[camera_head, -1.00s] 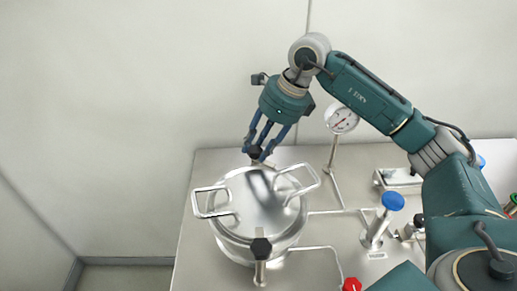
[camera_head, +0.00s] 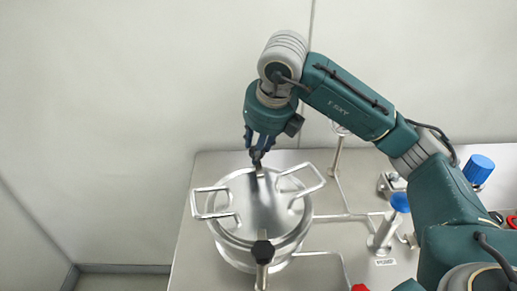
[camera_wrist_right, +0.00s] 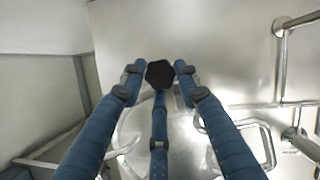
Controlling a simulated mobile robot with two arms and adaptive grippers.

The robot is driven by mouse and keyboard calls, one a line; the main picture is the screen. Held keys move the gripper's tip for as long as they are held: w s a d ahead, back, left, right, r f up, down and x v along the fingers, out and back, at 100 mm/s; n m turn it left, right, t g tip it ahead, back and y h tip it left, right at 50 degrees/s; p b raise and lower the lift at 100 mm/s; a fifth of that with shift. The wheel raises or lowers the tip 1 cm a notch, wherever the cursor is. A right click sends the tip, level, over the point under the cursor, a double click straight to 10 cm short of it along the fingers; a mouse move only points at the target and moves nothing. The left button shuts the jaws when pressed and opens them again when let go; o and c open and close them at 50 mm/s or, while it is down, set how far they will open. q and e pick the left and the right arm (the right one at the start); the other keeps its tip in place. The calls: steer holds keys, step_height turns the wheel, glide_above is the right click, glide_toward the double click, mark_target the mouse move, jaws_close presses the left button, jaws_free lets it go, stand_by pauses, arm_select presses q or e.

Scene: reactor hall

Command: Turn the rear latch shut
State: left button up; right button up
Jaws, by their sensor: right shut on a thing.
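The round metal vessel with its shiny lid (camera_head: 262,203) stands on the steel bench. The rear latch (camera_wrist_right: 159,74), with a black six-sided knob, is at the far rim of the lid. In the head view my gripper mostly hides it, with a bit of its metal stem (camera_head: 259,171) showing at the rim. My right gripper (camera_head: 260,152) comes down from above and is shut on the rear latch. In the right wrist view its blue fingers (camera_wrist_right: 158,78) surround the black knob. My left gripper is not in view.
A front latch (camera_head: 262,252) with a black knob stands at the near rim. Two lid handles (camera_head: 210,203) stick up at the sides. Blue-capped fittings (camera_head: 400,202), pipes and a gauge (camera_head: 340,129) partly behind my arm are to the right. The wall is close behind the bench.

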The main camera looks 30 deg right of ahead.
steer(key=shift+w+r+m, duration=0.15)
steer(key=shift+r+m, duration=0.05)
steer(key=shift+m, duration=0.4)
steer(key=shift+h, duration=0.3)
steer(key=o, duration=1.1)
steer(key=shift+d, duration=0.1)
steer(key=shift+o, duration=0.2)
steer(key=shift+f, duration=0.1)
steer(key=shift+s+r, duration=0.25)
steer(key=shift+r, duration=0.25)
steer(key=v, duration=1.1)
steer(key=shift+s, duration=0.1)
